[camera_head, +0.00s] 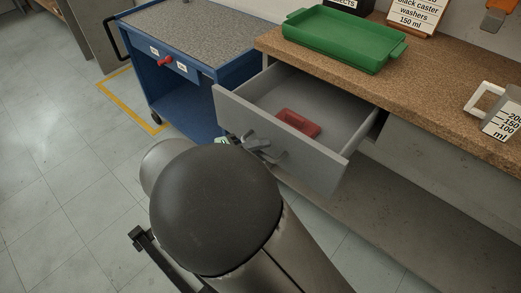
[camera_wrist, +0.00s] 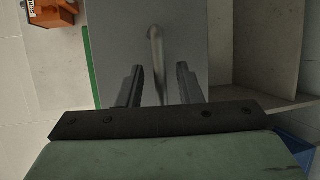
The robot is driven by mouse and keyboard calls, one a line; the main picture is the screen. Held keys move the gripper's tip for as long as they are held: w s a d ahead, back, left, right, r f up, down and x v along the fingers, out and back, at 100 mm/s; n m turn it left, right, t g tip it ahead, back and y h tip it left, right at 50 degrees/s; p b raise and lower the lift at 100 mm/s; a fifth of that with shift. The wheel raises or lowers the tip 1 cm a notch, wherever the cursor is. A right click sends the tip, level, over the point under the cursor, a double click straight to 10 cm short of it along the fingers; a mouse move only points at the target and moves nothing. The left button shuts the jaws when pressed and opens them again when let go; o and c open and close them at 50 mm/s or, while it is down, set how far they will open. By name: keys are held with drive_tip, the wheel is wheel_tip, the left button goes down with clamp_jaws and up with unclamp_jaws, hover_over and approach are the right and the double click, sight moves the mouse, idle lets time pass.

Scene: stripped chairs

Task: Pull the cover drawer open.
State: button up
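The cover drawer (camera_head: 300,160) is a grey drawer under the brown worktop. It stands pulled out, with its inside showing. Its bar handle (camera_head: 268,152) is on the front panel and also shows in the wrist view (camera_wrist: 156,50). My gripper (camera_wrist: 159,80) is open, its two dark fingers on either side of the handle with gaps showing. In the head view my gripper (camera_head: 250,145) is at the drawer front, partly hidden by my arm. I cannot tell whether a finger touches the handle. A red block-like object (camera_head: 298,123) lies inside the drawer.
A green tray (camera_head: 345,40) and a measuring jug (camera_head: 503,115) stand on the worktop (camera_head: 425,95). A blue cart (camera_head: 190,95) with a red-handled item stands left of the drawer. Floor at the left is clear.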

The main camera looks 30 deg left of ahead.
drive_tip(key=p+v, duration=0.1)
drive_tip(key=v, duration=1.5)
drive_tip(key=shift+s+a, duration=0.2)
drive_tip(key=shift+s, duration=0.15)
drive_tip(key=shift+r, duration=0.1)
